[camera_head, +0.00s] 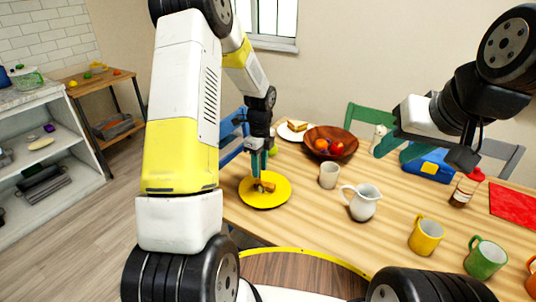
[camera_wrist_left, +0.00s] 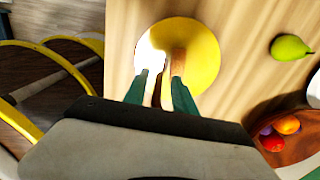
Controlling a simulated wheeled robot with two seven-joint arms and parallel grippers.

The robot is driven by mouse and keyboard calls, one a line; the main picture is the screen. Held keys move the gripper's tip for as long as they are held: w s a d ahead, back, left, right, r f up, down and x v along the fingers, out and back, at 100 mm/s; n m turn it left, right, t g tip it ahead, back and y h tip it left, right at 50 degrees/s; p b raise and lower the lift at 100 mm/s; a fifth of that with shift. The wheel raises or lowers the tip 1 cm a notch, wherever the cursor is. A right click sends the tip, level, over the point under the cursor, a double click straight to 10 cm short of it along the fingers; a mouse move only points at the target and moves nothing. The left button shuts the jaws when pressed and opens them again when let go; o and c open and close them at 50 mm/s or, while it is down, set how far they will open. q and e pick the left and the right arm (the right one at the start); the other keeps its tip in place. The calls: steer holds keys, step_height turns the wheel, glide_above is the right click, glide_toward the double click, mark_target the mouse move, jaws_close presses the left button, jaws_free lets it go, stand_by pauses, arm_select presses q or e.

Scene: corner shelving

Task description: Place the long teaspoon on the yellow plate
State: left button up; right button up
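The yellow plate (camera_head: 250,196) lies on the wooden table at its left end; it also fills the top middle of the left wrist view (camera_wrist_left: 205,55). A small brown elongated piece (camera_head: 265,186) lies on the plate; I cannot tell surely that it is the long teaspoon. In the left wrist view a brown strip (camera_wrist_left: 178,60) runs over the plate toward the space between my fingers, beside a bright white patch. My left gripper (camera_head: 259,171) points down over the plate, its fingers apart.
A brown bowl of fruit (camera_head: 331,143), a beige cup (camera_head: 328,175), a white pitcher (camera_head: 362,203), a yellow mug (camera_head: 426,236) and a green mug (camera_head: 485,258) stand right of the plate. A sandwich plate (camera_head: 292,131) and a green pear (camera_wrist_left: 290,47) lie beyond it.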

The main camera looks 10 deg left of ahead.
arm_select(q)
steer(key=shift+r, duration=0.1)
steer(key=r, duration=1.2)
steer(key=shift+w+d, duration=0.1)
steer(key=shift+w, duration=0.2)
steer(key=s+r+n+t, duration=0.2)
steer(key=s+r+n, duration=0.35)
steer(key=r, duration=0.25)
steer(key=s+d+r+n+t+h, duration=0.1)
steer(key=s+r+n+t, duration=0.1)
steer(key=s+n, duration=0.6)
steer(key=s+d+r+n+t+h, duration=0.1)
steer(key=s+r+n+t, duration=0.1)
steer(key=s+r+n, duration=0.3)
steer(key=s+n, duration=0.3)
steer(key=s, duration=0.3)
steer(key=shift+s+d+r+t, duration=0.25)
steer(key=shift+t, duration=0.15)
